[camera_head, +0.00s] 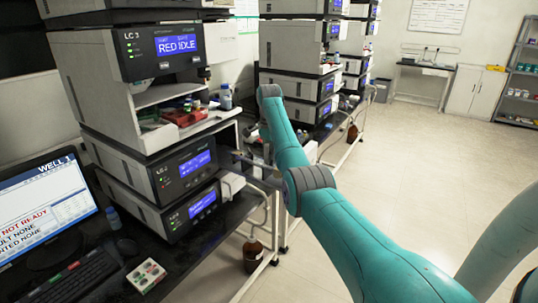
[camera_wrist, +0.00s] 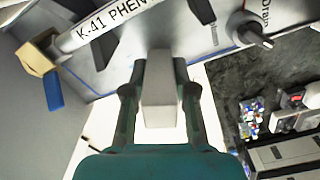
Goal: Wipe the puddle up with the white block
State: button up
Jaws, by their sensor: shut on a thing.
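My gripper (camera_wrist: 160,72) shows in the wrist view, with one finger on each side of a pale grey-white block (camera_wrist: 161,102). It is shut on the block, which sits lengthwise between the fingers. Behind the block is a pale surface with a bright white area; I cannot tell whether the block touches it. I cannot make out a puddle in either view. In the head view my teal arm reaches toward the instrument stacks, and I cannot make out the gripper or block there.
A white tube (camera_wrist: 110,22) marked "K-41 PHEN" lies near the gripper, beside a tan fitting (camera_wrist: 37,58). A black knob (camera_wrist: 250,33) is at the right. In the head view, an instrument stack (camera_head: 165,50), a monitor (camera_head: 45,205) and a brown bottle (camera_head: 252,256) stand left; open floor is right.

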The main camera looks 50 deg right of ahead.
jog(key=shift+f, duration=0.45)
dwell(0.3)
jog(key=shift+s+d, duration=0.1)
jog(key=shift+s, duration=1)
jog(key=shift+w, duration=0.1)
jog(key=shift+w, duration=2.1)
jog(key=shift+s, duration=0.1)
jog(key=shift+s, duration=2.1)
jog(key=shift+w, duration=1.1)
